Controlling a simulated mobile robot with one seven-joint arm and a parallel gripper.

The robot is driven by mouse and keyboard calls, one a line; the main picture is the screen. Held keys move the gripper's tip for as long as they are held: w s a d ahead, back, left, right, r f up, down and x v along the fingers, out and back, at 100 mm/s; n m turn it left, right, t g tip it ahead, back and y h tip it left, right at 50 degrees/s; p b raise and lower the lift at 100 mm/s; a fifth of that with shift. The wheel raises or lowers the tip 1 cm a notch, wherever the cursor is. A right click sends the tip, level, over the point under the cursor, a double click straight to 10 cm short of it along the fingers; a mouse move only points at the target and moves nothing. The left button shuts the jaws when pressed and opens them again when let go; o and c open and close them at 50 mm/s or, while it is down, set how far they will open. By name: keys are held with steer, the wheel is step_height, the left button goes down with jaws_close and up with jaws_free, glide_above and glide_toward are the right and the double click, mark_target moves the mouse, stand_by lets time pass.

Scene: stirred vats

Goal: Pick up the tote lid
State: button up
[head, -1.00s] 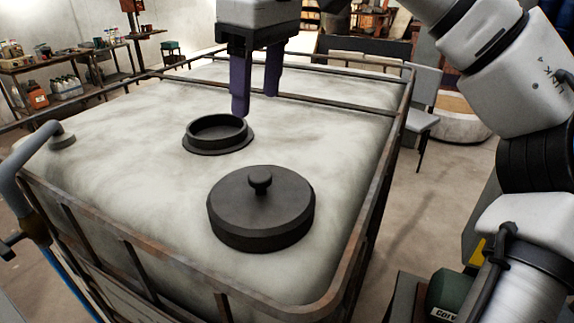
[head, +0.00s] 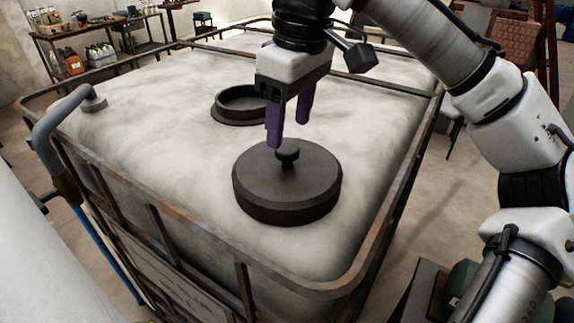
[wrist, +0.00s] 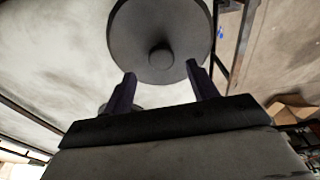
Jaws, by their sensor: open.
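The tote lid (head: 287,190) is a dark grey round disc with a knob (head: 288,152) in its middle. It lies flat on the pale top of the tote (head: 150,130), in front of the dark open collar (head: 238,103). My gripper (head: 288,138) is open, with its purple fingers pointing down just above and behind the knob. In the wrist view the lid (wrist: 150,20) is ahead of the fingers, and its knob (wrist: 161,55) lies between their lines, beyond the tips. I see no contact with the lid.
A rusty metal frame rail (head: 215,237) runs around the tote's top edge. A grey pipe (head: 58,115) bends over the left corner. Shelves with bottles (head: 85,50) stand at the back left. The tote top left of the lid is clear.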

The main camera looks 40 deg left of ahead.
mark_target(288, 147)
steer(key=shift+s+a+f+p, duration=0.1)
steer(key=shift+f+p, duration=0.2)
steer(key=shift+f, duration=1.65)
jaws_close()
